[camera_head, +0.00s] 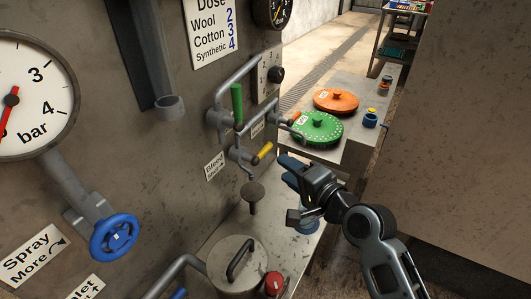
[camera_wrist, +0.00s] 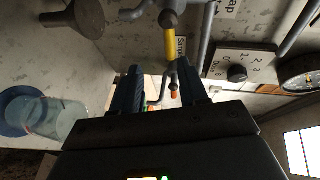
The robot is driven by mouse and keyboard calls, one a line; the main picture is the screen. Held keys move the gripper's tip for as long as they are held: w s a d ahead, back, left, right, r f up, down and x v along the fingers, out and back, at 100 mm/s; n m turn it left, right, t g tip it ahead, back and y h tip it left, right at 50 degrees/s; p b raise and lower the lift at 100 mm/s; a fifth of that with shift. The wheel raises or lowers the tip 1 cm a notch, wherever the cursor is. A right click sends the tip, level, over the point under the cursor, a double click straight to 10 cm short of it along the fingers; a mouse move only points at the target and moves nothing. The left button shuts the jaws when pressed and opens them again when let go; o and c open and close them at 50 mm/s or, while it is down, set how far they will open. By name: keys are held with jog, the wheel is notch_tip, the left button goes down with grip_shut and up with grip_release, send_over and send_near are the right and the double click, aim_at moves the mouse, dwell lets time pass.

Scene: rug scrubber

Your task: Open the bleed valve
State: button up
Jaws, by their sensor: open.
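The "Bleed" label (camera_head: 214,166) is on the grey machine panel. Beside it is a small valve with a yellow handle (camera_head: 262,153), which points up and right. The yellow handle also shows in the wrist view (camera_wrist: 171,44), top centre, beyond my fingertips. My gripper (camera_head: 287,172) is open, with blue fingers, just right of and below the yellow handle in the head view. A grey funnel (camera_head: 253,189) sits below the valve.
A green-handled lever (camera_head: 237,104) and pipes stand above the valve. A side table holds a green disc (camera_head: 318,128) and an orange disc (camera_head: 336,101). A blue handwheel (camera_head: 114,237) is at left. A lidded pot (camera_head: 237,262) and red knob (camera_head: 273,283) are below.

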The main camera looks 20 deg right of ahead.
aim_at(265, 147)
jog(key=w, duration=0.1)
jog(key=w+r, duration=0.1)
jog(key=shift+w+a+m, duration=0.25)
jog(key=shift+w+m, duration=0.05)
jog(key=shift+w, duration=0.05)
jog(key=x, duration=0.7)
jog(key=shift+a+p, duration=0.1)
jog(key=shift+p, duration=0.2)
grip_shut()
